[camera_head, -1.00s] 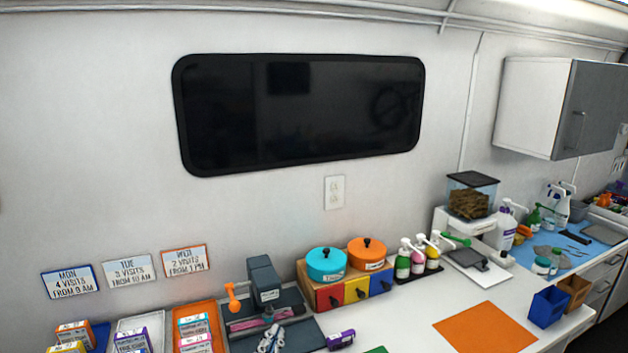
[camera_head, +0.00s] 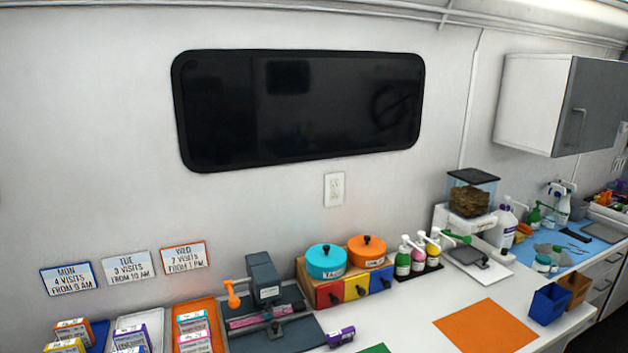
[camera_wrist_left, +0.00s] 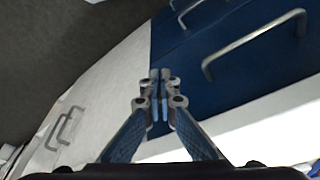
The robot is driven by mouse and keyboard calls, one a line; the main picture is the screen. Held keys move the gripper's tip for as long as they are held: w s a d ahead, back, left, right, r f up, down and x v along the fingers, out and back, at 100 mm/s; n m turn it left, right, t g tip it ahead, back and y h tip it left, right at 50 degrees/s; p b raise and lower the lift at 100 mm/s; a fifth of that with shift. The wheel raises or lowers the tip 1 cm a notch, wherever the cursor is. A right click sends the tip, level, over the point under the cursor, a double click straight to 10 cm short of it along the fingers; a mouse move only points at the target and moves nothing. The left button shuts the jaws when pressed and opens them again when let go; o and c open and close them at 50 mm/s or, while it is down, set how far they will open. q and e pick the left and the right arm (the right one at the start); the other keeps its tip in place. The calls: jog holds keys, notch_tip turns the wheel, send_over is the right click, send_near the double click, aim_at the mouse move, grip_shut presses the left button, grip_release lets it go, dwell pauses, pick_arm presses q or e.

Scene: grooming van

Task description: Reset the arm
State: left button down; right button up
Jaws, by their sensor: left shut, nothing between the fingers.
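My left gripper (camera_wrist_left: 160,95) shows only in the left wrist view. Its two fingers are together, with nothing between them. Beyond the fingertips are a blue drawer front (camera_wrist_left: 235,60) with metal bar handles and a white panel (camera_wrist_left: 95,85), which has a handle too. The gripper appears apart from both. Neither of my arms shows in the head view, and my right gripper is in no view.
In the head view, the white counter (camera_head: 400,320) carries a dark press (camera_head: 264,280) with an orange knob, a box with coloured drawers (camera_head: 355,290), pump bottles (camera_head: 418,258) and an orange mat (camera_head: 485,326). Several trays, including an orange one (camera_head: 198,306), stand at the left.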

pick_arm(q)
jog(key=s+f+g+b, duration=0.1)
jog(key=s+f+b, duration=0.15)
jog(key=f, duration=1.25)
jog(key=s+f+b, duration=0.2)
jog(key=s+f, duration=0.1)
jog(key=f, duration=1.1)
jog(key=s+a+f+g+b, duration=0.1)
jog(key=s+a+f+b, duration=0.2)
jog(key=s+f, duration=1.1)
notch_tip(320, 180, down, 2)
jog(key=shift+s+f+b, duration=0.1)
jog(key=shift+s+b, duration=0.3)
jog(key=shift+b, duration=0.1)
